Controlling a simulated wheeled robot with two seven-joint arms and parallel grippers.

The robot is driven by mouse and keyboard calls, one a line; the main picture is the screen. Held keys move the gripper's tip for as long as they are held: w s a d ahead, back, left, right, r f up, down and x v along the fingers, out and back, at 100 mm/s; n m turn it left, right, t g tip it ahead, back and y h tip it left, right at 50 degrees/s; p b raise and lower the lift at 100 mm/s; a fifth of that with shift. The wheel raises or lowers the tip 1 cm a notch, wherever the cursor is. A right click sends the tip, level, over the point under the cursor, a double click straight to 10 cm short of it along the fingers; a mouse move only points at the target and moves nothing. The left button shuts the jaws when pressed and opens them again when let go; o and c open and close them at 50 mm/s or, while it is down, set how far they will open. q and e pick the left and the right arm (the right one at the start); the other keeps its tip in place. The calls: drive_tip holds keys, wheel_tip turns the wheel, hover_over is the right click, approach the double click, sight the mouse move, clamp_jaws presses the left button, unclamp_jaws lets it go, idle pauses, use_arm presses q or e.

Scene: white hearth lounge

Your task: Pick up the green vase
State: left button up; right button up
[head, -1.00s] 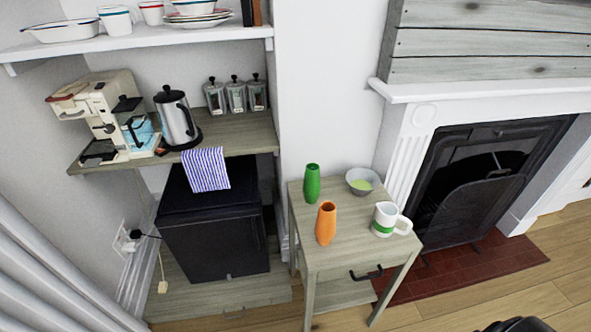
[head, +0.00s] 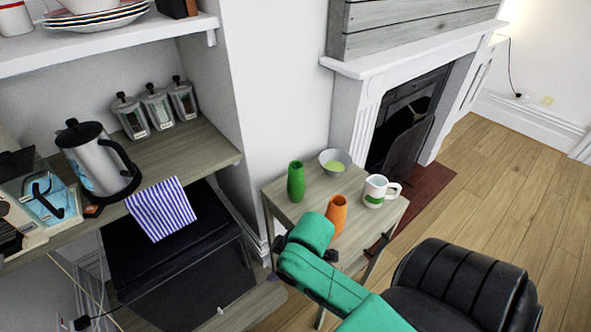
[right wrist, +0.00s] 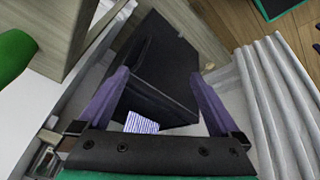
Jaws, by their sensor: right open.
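The green vase (head: 296,181) stands upright near the left back corner of the small wooden table (head: 275,191). A bright green shape (right wrist: 12,55) at the left edge of the right wrist view looks like part of it. My right gripper (head: 276,260) shows small in the head view, below the vase in the picture and beside the table's left front. In the right wrist view its two fingers (right wrist: 160,74) are spread with nothing held between them. The vase is outside the fingers. My left gripper is not in view.
The orange vase (head: 337,214) stands close to my right arm, with the mug (head: 376,191) and bowl (head: 335,162) beyond. The black fridge (head: 180,250) and striped towel (head: 161,209) are left. Curtains (right wrist: 270,90) show in the wrist view. Open floor lies right.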

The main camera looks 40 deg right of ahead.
drive_tip(key=w+a+r+n+y, duration=0.25)
drive_tip(key=w+a+n, duration=0.2)
drive_tip(key=n, duration=0.65)
drive_tip(key=n+t+h, duration=0.2)
drive_tip(key=n+h, duration=0.1)
drive_tip(key=n, duration=1.7)
approach(300, 171)
wheel_tip(300, 171, down, 2)
drive_tip(key=w+d, duration=0.1)
drive_tip(key=w, duration=0.1)
drive_tip(key=b+x, duration=0.1)
drive_tip(key=x, duration=0.8)
drive_tip(key=shift+s+f, duration=0.15)
drive_tip(key=x, duration=0.5)
drive_tip(key=shift+s+a, duration=0.15)
drive_tip(key=shift+a, duration=0.25)
drive_tip(key=shift+d+f, duration=0.1)
drive_tip(key=shift+f, duration=0.1)
drive_tip(key=shift+r, duration=0.1)
drive_tip(key=c, duration=0.7)
clamp_jaws()
